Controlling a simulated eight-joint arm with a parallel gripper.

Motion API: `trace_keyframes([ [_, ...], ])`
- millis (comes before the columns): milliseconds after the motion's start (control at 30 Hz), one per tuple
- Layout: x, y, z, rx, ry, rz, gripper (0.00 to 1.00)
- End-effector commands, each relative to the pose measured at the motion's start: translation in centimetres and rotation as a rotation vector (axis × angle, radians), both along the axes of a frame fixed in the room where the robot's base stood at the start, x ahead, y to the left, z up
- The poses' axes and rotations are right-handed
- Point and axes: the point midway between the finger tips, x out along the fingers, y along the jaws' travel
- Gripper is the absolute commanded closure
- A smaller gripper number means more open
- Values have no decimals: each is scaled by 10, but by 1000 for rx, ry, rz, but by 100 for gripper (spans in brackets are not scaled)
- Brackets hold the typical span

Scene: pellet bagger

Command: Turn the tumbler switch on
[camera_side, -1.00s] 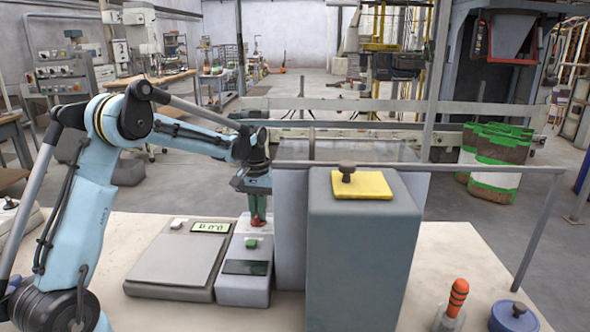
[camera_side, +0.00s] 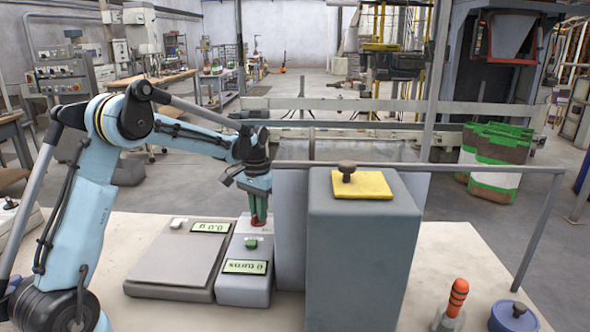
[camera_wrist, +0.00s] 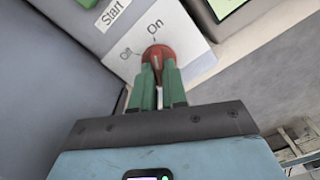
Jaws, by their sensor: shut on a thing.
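The tumbler switch is a red knob (camera_wrist: 157,50) on a white plate with "Off" and "On" marks in the wrist view. In the side view the red switch (camera_side: 258,224) shows at the back of a small grey control box (camera_side: 242,289). My gripper (camera_wrist: 159,75) has its green fingers closed around the knob; it also shows above the box in the side view (camera_side: 259,217). The fingers partly hide the knob. The display (camera_side: 246,267) on the box is lit and reads "0 turns", upside down. A green button (camera_side: 251,244) sits between display and switch.
A grey scale (camera_side: 168,265) with a lit display stands left of the control box. A tall grey housing (camera_side: 362,250) with a yellow plate (camera_side: 362,186) stands close on the right. An orange-striped handle (camera_side: 457,298) and a blue lidded pot (camera_side: 513,318) are at the front right.

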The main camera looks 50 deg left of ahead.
Motion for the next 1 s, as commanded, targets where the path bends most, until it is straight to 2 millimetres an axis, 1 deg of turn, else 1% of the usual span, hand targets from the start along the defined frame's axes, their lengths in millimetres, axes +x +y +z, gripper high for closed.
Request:
trace_keyframes([
  [200, 0, 0, 1, 0, 0, 0, 100],
  [233, 0, 0, 1, 0, 0, 0, 83],
  [367, 0, 0, 0, 0, 0, 0, 63],
  [400, 0, 0, 0, 0, 0, 0, 62],
  [633, 0, 0, 0, 0, 0, 1, 62],
  [733, 0, 0, 4, 0, 0, 1, 62],
  [867, 0, 0, 18, 0, 0, 1, 62],
  [1000, 0, 0, 44, 0, 0, 1, 62],
])
